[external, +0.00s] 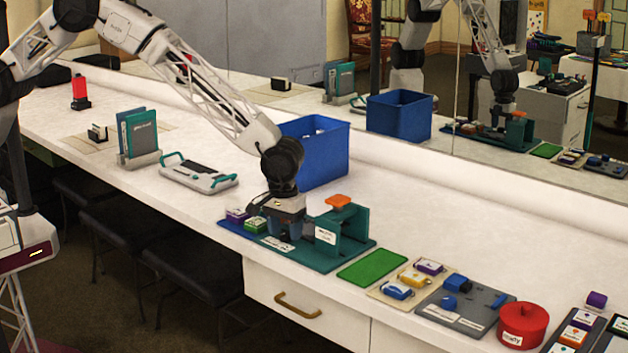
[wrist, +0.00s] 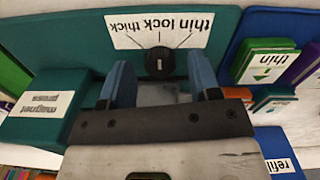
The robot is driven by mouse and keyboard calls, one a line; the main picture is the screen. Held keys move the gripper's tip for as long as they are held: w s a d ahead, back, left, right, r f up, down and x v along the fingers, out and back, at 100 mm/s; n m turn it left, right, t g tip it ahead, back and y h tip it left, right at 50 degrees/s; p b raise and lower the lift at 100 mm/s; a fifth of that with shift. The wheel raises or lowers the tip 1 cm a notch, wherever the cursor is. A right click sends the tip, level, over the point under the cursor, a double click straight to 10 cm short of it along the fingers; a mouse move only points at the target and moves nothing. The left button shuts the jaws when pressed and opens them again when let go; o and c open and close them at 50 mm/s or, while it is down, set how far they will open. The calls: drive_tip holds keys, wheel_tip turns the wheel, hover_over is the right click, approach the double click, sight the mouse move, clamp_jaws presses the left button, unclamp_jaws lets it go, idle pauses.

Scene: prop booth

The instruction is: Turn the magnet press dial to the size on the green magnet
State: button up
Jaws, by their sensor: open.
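The magnet press (external: 355,235) is teal with an orange top (external: 339,201). In the wrist view its black dial (wrist: 158,62) sits below an upside-down label (wrist: 165,27) reading thin, lock, thick. The dial's small pale mark looks upright, in line with "lock". The green magnet (wrist: 265,62) carries a white label reading "thin"; in the external view it (external: 255,224) stands left of my gripper. My gripper (external: 284,228) points down over the press base. In the wrist view its blue fingers (wrist: 160,66) are open, one on each side of the dial; I cannot tell whether they touch it.
A purple piece (external: 236,215) stands beside the green magnet. A blue bin (external: 318,150) is behind my gripper. To the right are a green mat (external: 372,267), small labelled pieces and a red pot (external: 522,325). A white tray (external: 198,176) lies left. Open counter lies behind the press.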

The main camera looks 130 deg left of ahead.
drive_tip(key=shift+f, duration=0.4)
drive_tip(key=c, duration=0.9)
drive_tip(key=shift+m, duration=0.3)
drive_tip(key=m, duration=0.5)
drive_tip(key=shift+m, duration=0.4)
drive_tip(key=m, duration=0.5)
drive_tip(key=shift+a+m, duration=0.1)
drive_tip(key=shift+m, duration=0.2)
